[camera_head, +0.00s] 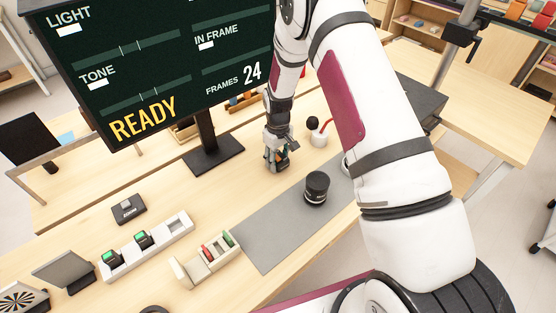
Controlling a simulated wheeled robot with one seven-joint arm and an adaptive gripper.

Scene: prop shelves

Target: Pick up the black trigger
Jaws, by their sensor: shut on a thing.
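My gripper (277,163) points down over the wooden table, just left of a white cup. It is shut on a small dark thing, which I take to be the black trigger; the fingers hide most of it. Small teal and orange patches show at the fingers. I cannot tell whether the held thing touches the table.
A black lens-like cylinder (316,189) stands on a grey mat (275,232). The white cup (319,138) holds a red item. A monitor stand (212,154), a black box (128,209), a white charger strip (173,231) and a small rack (190,271) are to the left.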

